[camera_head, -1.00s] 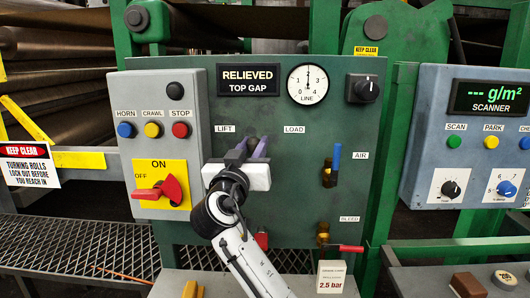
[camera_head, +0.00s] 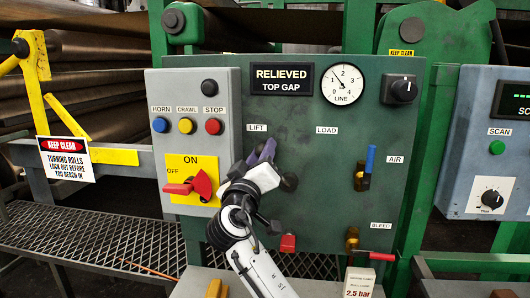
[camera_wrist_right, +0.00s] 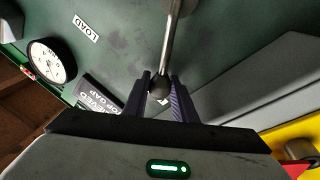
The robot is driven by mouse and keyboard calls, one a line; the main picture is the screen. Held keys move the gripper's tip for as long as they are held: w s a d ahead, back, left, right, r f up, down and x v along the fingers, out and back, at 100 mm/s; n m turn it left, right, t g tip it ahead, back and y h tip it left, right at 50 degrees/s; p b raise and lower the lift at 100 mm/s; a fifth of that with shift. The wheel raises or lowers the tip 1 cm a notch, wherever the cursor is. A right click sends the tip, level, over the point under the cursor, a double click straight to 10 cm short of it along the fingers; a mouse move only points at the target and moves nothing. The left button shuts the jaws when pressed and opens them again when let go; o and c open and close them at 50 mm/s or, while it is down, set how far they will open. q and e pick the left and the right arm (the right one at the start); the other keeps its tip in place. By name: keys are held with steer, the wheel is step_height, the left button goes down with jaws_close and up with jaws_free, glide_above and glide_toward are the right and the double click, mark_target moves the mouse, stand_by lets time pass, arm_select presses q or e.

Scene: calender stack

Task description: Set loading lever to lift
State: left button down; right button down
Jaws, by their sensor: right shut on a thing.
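The loading lever is a metal rod with a dark round knob, seen in the right wrist view (camera_wrist_right: 171,42). Its dark hub (camera_head: 289,183) shows on the green panel (camera_head: 330,215) in the head view. My right gripper (camera_head: 263,150) is shut on the lever near its knob end, with the purple fingers on both sides in the wrist view (camera_wrist_right: 160,90). The lever leans up and left, its held end just below the LIFT label (camera_head: 257,128). The LOAD label (camera_head: 327,131) is to the right. The knob is mostly hidden in the head view. My left gripper is not in view.
A grey switch box (camera_head: 225,105) with a red rotary handle (camera_head: 201,185) stands close left of the gripper. The LINE gauge (camera_head: 343,84) reads about 1. A blue-handled AIR valve (camera_head: 370,160) and red BLEED handle (camera_head: 381,254) are to the right.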

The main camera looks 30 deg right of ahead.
steer(key=shift+a+f, duration=0.1)
steer(key=shift+f, duration=0.05)
steer(key=c, duration=1.5)
jaws_free()
steer(key=shift+o, duration=0.2)
steer(key=b+v, duration=0.2)
steer(key=v, duration=0.8)
